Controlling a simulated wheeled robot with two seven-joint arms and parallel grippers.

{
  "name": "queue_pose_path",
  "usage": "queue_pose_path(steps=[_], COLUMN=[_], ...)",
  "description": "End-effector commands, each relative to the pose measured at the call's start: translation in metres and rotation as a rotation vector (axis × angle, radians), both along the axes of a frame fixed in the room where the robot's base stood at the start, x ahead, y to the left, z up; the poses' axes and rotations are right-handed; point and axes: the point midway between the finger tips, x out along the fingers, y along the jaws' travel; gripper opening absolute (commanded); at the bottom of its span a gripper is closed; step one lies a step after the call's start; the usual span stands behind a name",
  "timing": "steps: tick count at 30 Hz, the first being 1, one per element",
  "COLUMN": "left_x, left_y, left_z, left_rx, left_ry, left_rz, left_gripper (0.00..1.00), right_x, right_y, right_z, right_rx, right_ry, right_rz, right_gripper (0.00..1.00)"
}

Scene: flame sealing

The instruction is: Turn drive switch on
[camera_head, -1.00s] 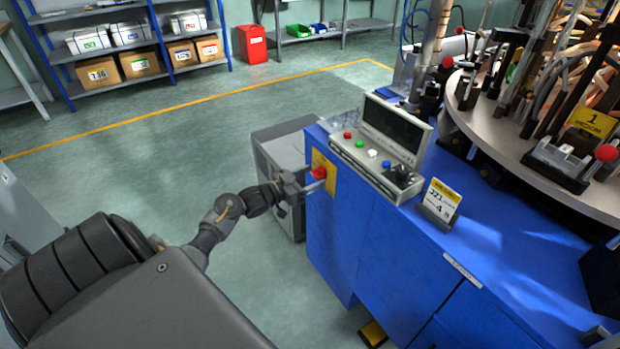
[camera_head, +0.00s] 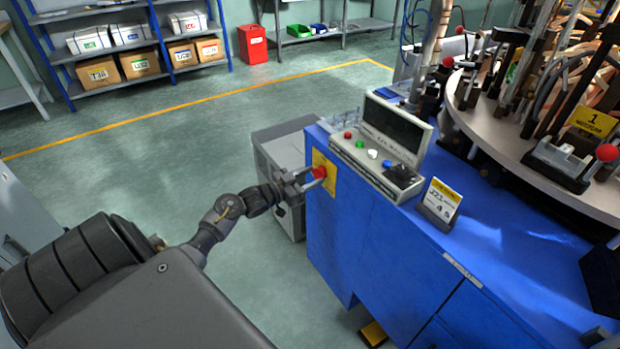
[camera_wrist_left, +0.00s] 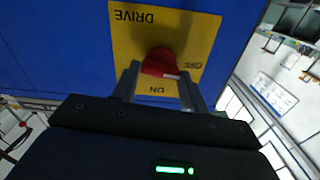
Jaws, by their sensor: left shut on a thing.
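The drive switch is a red rotary knob (camera_head: 319,172) on a yellow plate (camera_head: 330,184) on the side of the blue cabinet. In the left wrist view the red knob (camera_wrist_left: 160,63) sits on the yellow plate (camera_wrist_left: 125,42) lettered DRIVE, OFF and ON, seen upside down. The white mark on the knob lies at its lower right, between the ON and OFF letters. My left gripper (camera_head: 312,179) is shut on the knob, one finger on each side; it also shows in the left wrist view (camera_wrist_left: 158,78). My right gripper is not in view.
A control panel (camera_head: 375,165) with coloured buttons and a dark screen stands on the blue cabinet (camera_head: 390,250). A sign card (camera_head: 440,200) stands beside it. A grey box unit (camera_head: 280,150) stands behind my left gripper. The floor to the left is open.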

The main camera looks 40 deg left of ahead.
Motion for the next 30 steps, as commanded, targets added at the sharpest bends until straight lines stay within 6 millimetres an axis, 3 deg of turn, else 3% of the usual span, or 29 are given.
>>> queue_pose_path(steps=[21, 30], left_x=[-0.001, -0.001], left_y=[-0.002, -0.002], left_z=[-0.002, -0.003], left_rx=[0.628, 0.901], left_ry=[-0.189, -0.272], left_rz=[-0.002, -0.002], left_gripper=[0.21, 0.21], right_x=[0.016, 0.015], right_y=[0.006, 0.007], right_z=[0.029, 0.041], right_rx=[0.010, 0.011], right_ry=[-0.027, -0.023], right_rz=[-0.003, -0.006], right_gripper=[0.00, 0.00])
